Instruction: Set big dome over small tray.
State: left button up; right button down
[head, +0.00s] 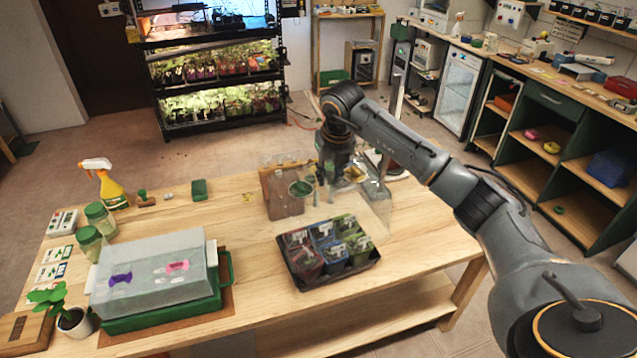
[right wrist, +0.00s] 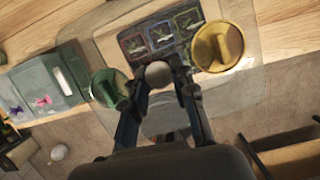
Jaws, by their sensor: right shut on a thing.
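My right gripper (head: 335,168) is shut on the round knob of a clear dome, which hangs beneath it. The dome has a green vent (head: 300,188) and a yellow vent (head: 355,172). The small dark tray (head: 312,287) stands on the table with several seedling pots in it. The dome appears above and behind the tray, not squarely over it. In the right wrist view the fingers (right wrist: 160,82) close around the pale knob (right wrist: 158,74), and the pots show through the dome's upper part. My left gripper is out of view.
A cloudy dome (head: 150,270) with purple and pink vents sits on a green tray (head: 165,318) at the left. A spray bottle (head: 112,190), jars and a potted plant (head: 72,320) stand near the left edge. The table right of the small tray is clear.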

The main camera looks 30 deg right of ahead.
aim_at(331, 185)
jog(key=x, duration=0.1)
jog(key=b+x, duration=0.1)
jog(key=shift+d+f, duration=0.25)
jog(key=shift+f, duration=0.15)
jog(key=shift+f+b, duration=0.3)
jog(key=shift+b, duration=0.1)
jog(key=shift+s+a+f+b, duration=0.15)
jog(key=shift+a+f+b, duration=0.05)
jog(key=shift+f+b, duration=0.55)
jog(key=shift+f, duration=0.5)
pick_arm(q)
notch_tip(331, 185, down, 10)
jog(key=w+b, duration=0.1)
jog(key=b, duration=0.5)
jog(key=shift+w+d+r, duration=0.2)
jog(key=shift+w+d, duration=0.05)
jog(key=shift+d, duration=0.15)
pick_arm(e)
notch_tip(331, 185, down, 8)
jog(key=shift+f, duration=0.25)
jog(key=shift+d, duration=0.1)
